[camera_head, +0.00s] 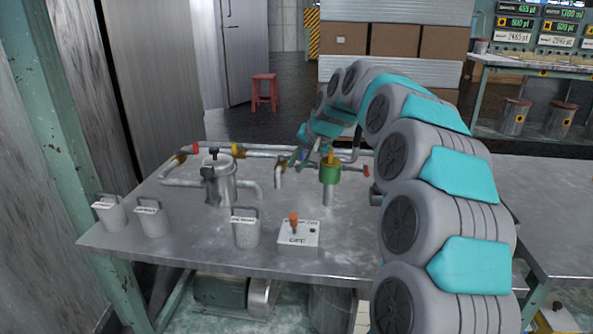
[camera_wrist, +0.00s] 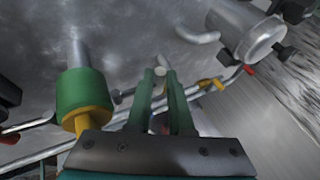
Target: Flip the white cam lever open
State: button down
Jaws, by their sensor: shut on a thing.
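A pale, round-ended piece (camera_wrist: 161,72), which looks like the white cam lever, sits between my fingertips in the wrist view. My gripper (camera_wrist: 160,82) has its two green fingers close together on it. The fingers hide most of the piece, so its angle cannot be told. In the head view my gripper (camera_head: 295,160) is small, among the pipes at the back of the metal table, left of the green cylinder (camera_head: 329,174). The lever cannot be made out clearly in that view.
The green cylinder with its yellow top stands close beside my gripper. A metal vessel (camera_head: 220,186) with pipes stands to the left. Toward the table's front are lidded containers (camera_head: 246,233) and a switch box (camera_head: 298,234) marked OFF. Pipes with red ends run along the back.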

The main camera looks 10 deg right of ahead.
jog(key=shift+r, duration=0.15)
jog(key=c, duration=0.8)
grip_release()
jog(key=shift+s, duration=0.1)
jog(key=v, duration=0.7)
jog(key=shift+s+d+r+b, duration=0.2)
jog(key=shift+d+b, duration=0.05)
jog(key=shift+b, duration=0.05)
